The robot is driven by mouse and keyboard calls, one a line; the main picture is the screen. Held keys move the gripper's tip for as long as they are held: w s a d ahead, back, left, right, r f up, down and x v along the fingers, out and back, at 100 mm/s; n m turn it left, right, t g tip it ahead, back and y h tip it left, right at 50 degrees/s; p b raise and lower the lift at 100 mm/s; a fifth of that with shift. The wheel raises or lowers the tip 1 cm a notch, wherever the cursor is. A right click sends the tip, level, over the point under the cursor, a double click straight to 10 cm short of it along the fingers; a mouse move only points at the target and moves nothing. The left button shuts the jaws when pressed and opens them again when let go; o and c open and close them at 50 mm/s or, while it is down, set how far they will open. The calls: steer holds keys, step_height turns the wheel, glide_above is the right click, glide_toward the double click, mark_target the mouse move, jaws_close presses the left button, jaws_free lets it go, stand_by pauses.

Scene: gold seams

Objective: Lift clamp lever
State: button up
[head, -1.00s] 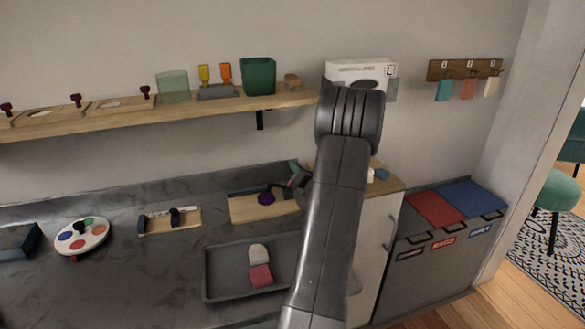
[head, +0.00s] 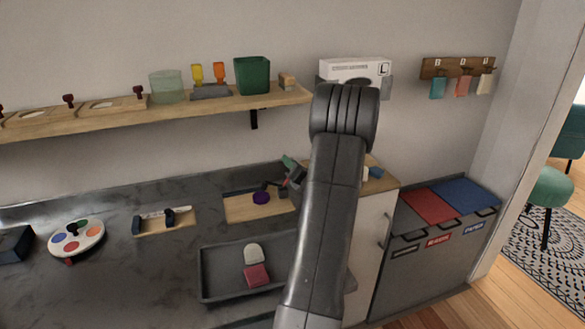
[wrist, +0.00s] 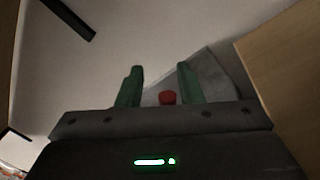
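A wooden board (head: 238,211) on the dark counter carries a purple round piece (head: 261,198) and a dark arm running right toward my gripper. It looks like the clamp, but its lever is hard to make out there. My gripper (head: 288,164) is at the board's right end, partly hidden behind my arm. In the wrist view my gripper (wrist: 158,86) has its two green fingers spread apart. A red rounded piece (wrist: 168,97) shows between them, nearer the right finger, perhaps the lever's tip. I cannot tell whether either finger touches it.
A grey tray (head: 212,291) with a whitish and a red block stands in front. Another board (head: 183,229) with black fittings lies to the left. A wooden shelf (head: 200,106) runs above. A white cabinet (head: 368,238) and lidded bins (head: 400,250) stand right.

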step_height(320, 180, up, 9)
steer(key=shift+p, duration=0.3)
